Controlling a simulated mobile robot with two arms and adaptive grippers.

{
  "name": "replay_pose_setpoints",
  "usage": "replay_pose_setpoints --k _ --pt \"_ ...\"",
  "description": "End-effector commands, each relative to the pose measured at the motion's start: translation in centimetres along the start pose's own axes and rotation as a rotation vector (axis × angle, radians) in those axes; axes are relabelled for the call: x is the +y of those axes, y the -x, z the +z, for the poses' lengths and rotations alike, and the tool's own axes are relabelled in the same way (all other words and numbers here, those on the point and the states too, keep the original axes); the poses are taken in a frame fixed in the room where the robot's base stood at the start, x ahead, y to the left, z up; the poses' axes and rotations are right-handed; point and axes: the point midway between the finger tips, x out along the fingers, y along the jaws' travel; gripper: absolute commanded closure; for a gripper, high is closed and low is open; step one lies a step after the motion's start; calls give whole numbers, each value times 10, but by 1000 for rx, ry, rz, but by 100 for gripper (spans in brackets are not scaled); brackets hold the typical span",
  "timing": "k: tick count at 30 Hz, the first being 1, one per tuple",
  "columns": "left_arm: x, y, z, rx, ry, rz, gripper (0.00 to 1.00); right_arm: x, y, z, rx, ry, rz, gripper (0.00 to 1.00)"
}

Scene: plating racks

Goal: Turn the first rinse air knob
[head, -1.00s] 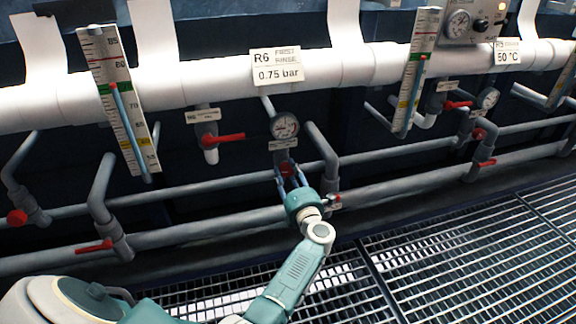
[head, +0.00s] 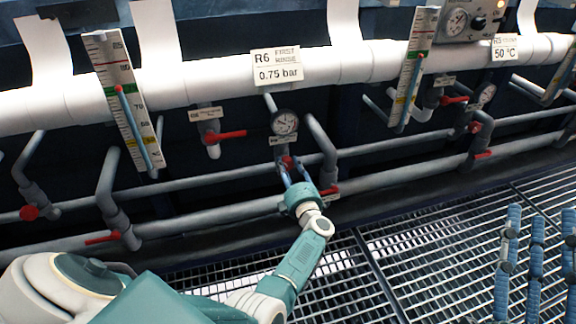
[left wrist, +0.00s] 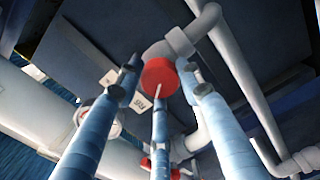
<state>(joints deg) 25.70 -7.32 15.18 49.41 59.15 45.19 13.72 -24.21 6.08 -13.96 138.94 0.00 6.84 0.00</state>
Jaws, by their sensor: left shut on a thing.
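The red first rinse air knob (head: 288,161) sits just below a round pressure gauge (head: 284,122), under the sign R6 FIRST RINSE 0.75 bar (head: 276,66). My left gripper (head: 293,172) reaches up to it from below, its blue fingers shut around it. In the left wrist view the red knob (left wrist: 160,77), with a white mark on its face, lies between the fingertips; the finger on the near side covers part of it. The gauge needle is too small to read surely. My right gripper (head: 536,245) is at the lower right, fingers spread and empty.
A red-handled valve (head: 222,136) is left of the gauge, and another red handle (head: 330,190) is close to the right of my left gripper. Grey pipes (head: 385,178) run along the wall. Thermometers (head: 126,100) hang on the white pipe. Grating (head: 420,250) covers the floor.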

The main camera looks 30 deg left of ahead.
Motion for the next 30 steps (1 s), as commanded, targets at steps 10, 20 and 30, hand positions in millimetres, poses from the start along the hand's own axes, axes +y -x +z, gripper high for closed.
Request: replay_pose_setpoints --k 10,20,30 --pt "-2 1 1 -2 -23 -4 90 1 0 8 -36 2 2 60" --pt "-2 1 1 -2 -21 -3 45 1 0 8 -36 1 2 60" --pt "0 0 0 0 -21 -1 45 1 0 7 -32 2 1 60"
